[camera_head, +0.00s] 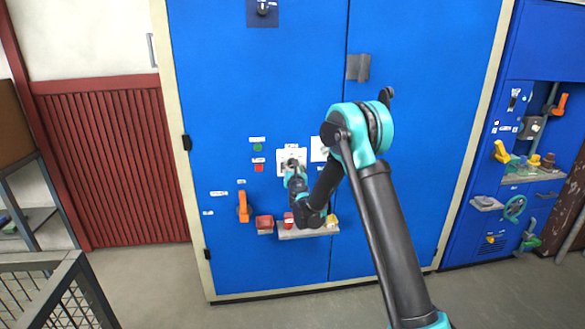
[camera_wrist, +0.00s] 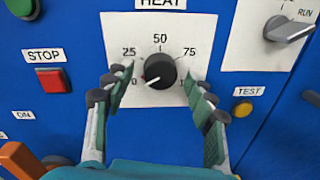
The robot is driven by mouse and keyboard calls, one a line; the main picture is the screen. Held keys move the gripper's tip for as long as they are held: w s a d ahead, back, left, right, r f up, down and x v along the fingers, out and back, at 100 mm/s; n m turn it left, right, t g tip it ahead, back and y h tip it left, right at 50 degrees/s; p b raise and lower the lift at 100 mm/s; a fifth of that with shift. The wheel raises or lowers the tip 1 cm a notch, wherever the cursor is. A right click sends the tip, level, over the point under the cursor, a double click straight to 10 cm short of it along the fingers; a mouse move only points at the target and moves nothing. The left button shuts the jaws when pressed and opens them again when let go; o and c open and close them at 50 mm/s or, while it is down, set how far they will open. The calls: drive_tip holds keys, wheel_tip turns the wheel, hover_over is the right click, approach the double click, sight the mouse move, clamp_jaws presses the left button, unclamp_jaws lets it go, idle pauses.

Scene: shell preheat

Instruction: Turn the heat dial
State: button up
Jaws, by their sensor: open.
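The heat dial (camera_wrist: 160,71) is a round black knob on a white HEAT panel marked from 0 upward. Its white pointer mark faces lower left, close to the 0. My gripper (camera_wrist: 158,88) is open in the wrist view, with one finger on each side of the dial. Gaps show between the fingers and the knob. In the head view my gripper (camera_head: 294,166) is in front of the HEAT panel (camera_head: 282,155) on the blue cabinet, and it hides the dial.
A red STOP button (camera_wrist: 53,79) is to the left and a yellow TEST button (camera_wrist: 243,109) to the right. A RUN switch (camera_wrist: 290,28) is at upper right. An orange handle (camera_head: 243,206) and a shelf (camera_head: 308,232) with small items are lower on the cabinet.

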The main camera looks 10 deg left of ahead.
drive_tip(key=shift+w, duration=0.25)
drive_tip(key=c, duration=1.2)
drive_tip(key=shift+o, duration=0.2)
drive_tip(key=shift+m, duration=0.3)
drive_tip(key=shift+d+r+m+g+y, duration=0.1)
drive_tip(key=shift+m+g+y, duration=0.25)
drive_tip(key=shift+m, duration=5.1)
drive_tip(key=shift+r+m+g+y, duration=0.15)
drive_tip(key=shift+m+y, duration=0.3)
drive_tip(key=shift+m, duration=5)
drive_tip(key=shift+f, duration=0.1)
